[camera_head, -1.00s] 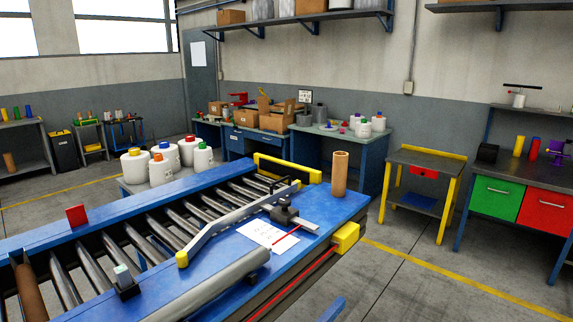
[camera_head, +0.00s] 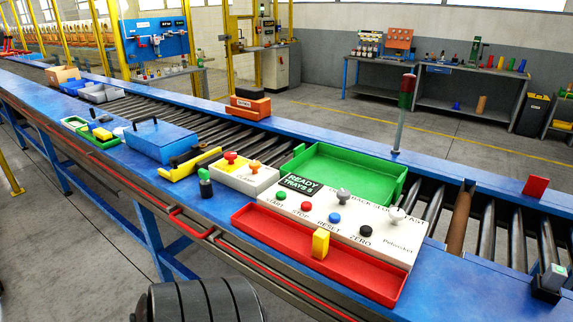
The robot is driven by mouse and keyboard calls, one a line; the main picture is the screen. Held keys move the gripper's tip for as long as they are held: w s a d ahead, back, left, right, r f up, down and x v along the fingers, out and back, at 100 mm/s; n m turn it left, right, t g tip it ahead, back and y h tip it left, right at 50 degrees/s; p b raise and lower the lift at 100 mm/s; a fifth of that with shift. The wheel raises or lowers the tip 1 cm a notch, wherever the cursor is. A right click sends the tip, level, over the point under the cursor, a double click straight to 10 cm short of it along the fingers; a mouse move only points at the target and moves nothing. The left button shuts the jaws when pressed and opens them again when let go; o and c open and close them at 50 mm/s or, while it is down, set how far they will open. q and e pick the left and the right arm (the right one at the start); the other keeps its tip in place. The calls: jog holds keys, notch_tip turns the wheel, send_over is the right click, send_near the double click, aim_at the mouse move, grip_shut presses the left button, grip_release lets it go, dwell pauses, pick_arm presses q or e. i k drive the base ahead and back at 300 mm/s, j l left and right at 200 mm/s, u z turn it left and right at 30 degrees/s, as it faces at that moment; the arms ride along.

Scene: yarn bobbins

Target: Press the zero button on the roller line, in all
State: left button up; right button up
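A white control panel (camera_head: 340,245) lies on the blue frame of the roller line, in the right half of the head view. Its front row holds a green START button (camera_head: 281,196), a red STOP button (camera_head: 305,206), a blue RESET button (camera_head: 334,218) and a black button (camera_head: 366,230). The black one sits by the printed word ZERO. Grey knobs (camera_head: 343,195) stand behind the row. Nothing touches the buttons. Neither of my grippers shows in this view.
A red tray (camera_head: 265,235) with a yellow block (camera_head: 320,243) lies in front of the panel. A green tray (camera_head: 350,172) is behind it. A pole with a red and green light (camera_head: 404,110) rises behind. A small box with red and orange knobs (camera_head: 240,178) stands left.

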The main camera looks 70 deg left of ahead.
aim_at(365, 230)
jog(key=u, duration=1.7)
